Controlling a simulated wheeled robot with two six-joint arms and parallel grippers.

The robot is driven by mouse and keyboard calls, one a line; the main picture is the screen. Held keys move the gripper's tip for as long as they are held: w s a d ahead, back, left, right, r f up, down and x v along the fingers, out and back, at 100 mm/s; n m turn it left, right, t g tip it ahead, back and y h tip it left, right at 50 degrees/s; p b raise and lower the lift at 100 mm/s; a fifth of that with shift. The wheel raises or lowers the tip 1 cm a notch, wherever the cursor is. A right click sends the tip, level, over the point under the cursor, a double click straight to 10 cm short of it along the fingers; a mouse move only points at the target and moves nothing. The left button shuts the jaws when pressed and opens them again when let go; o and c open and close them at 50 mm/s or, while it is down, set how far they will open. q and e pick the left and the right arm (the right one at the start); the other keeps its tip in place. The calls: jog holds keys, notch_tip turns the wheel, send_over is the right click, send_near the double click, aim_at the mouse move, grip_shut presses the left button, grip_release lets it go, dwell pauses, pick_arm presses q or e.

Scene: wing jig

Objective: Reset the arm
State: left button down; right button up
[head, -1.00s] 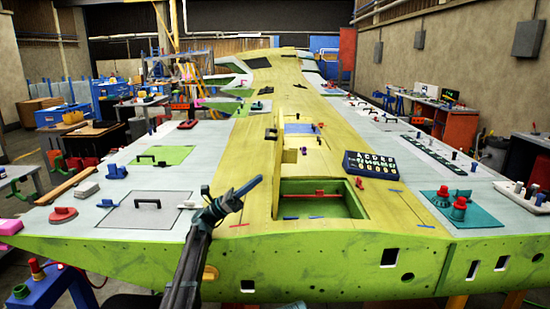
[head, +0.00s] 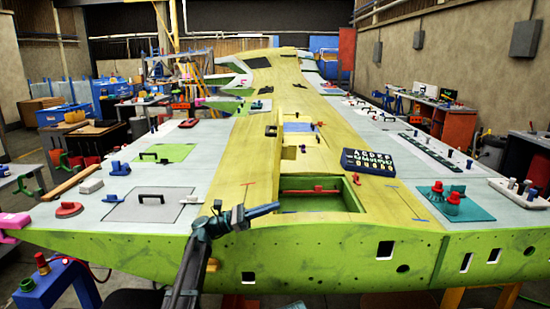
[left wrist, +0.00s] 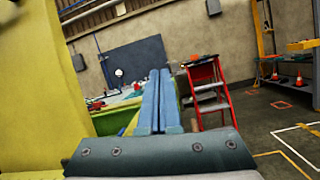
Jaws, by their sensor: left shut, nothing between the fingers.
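My left arm comes in from the bottom of the head view, and its gripper (head: 270,209) points right, in front of the open green bay near the front edge of the wing jig (head: 320,235). The gripper's blue fingers lie together with nothing between them. In the left wrist view the shut fingers (left wrist: 155,100) point away across the room. My right gripper is not in view.
The bay (head: 320,203) holds a red bar. A grey plate with a black handle (head: 152,205) lies to the left. The left wrist view shows a red stepladder (left wrist: 208,95) and open floor.

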pick_arm(q)
jog(key=s+f+m+y, duration=0.45)
jog(key=s+f, duration=0.25)
jog(key=f, duration=0.3)
jog(key=s+f+m+y, duration=0.3)
jog(key=s+f+y, duration=0.35)
jog(key=f, duration=0.35)
jog(key=s+a+f+m+y, duration=0.4)
jog(key=s+a+f+y, duration=0.15)
jog(key=s+a, duration=0.2)
jog(key=s+a+f+m+y, duration=0.4)
jog(key=s+a+m+y, duration=0.15)
jog(key=a, duration=0.25)
jog(key=s+d+m, duration=0.1)
jog(key=s+d, duration=0.2)
jog(key=d, duration=0.2)
jog(key=s+d+m+y, duration=0.1)
jog(key=s+d, duration=0.2)
jog(key=d, duration=0.3)
jog(key=shift+s+m+g, duration=0.15)
jog(key=shift+m+g, duration=0.15)
jog(key=shift+m, duration=0.1)
jog(key=shift+a+y, duration=0.1)
jog(key=shift+y, duration=0.2)
